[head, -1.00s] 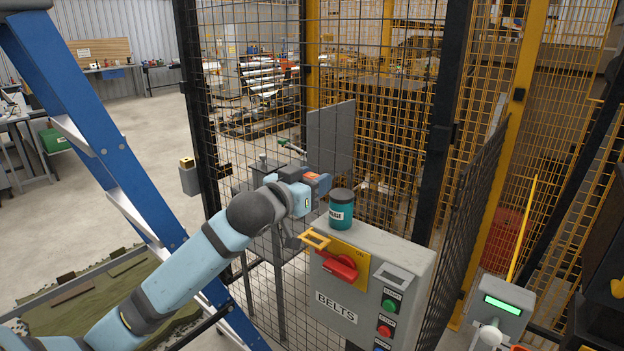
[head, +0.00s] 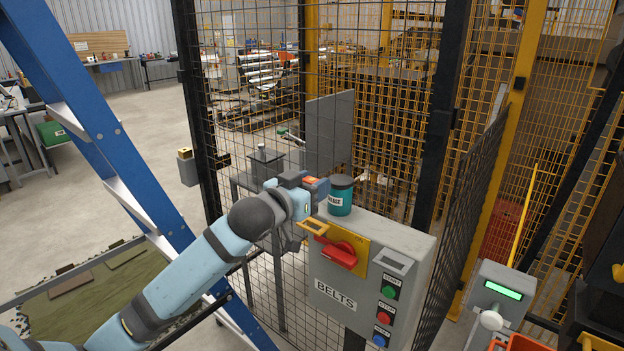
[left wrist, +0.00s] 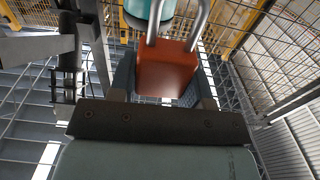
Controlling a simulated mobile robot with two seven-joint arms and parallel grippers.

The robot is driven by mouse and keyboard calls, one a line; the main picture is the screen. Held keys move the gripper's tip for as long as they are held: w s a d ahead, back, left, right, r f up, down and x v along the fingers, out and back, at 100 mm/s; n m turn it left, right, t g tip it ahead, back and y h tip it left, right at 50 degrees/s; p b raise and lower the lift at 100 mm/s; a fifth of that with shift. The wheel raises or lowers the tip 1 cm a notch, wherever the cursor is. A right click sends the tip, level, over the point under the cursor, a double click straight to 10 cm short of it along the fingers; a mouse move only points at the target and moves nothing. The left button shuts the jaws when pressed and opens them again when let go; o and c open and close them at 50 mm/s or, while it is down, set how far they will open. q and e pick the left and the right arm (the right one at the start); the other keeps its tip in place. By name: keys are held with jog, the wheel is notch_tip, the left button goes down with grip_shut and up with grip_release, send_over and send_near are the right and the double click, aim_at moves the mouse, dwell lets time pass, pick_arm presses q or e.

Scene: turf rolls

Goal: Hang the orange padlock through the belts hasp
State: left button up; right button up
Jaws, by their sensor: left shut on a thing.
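My left gripper (head: 318,186) is shut on the orange padlock. Only a small orange part of the padlock (head: 311,181) shows in the head view. In the left wrist view the padlock's orange-red body (left wrist: 167,68) sits between the fingers, with its grey shackle pointing up and away. The belts hasp (head: 313,227) is a yellow loop on the upper left of the grey BELTS box (head: 345,270), beside a red rotary handle (head: 340,254). The gripper and padlock are above the hasp in the picture, apart from it. My right gripper is not in view.
A teal jar (head: 340,195) stands on top of the box, close to the gripper's right. Black mesh fence (head: 270,170) rises behind the box. A blue stepladder (head: 100,130) stands at left. A grey post with a green display (head: 502,290) is at lower right.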

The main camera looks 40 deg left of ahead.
pick_arm(q)
jog(key=shift+f, duration=0.7)
jog(key=shift+p, duration=0.75)
dwell(1.3)
jog(key=shift+f+b, duration=1.3)
jog(key=shift+f, duration=1.2)
jog(key=o, duration=1)
jog(key=shift+o, duration=0.2)
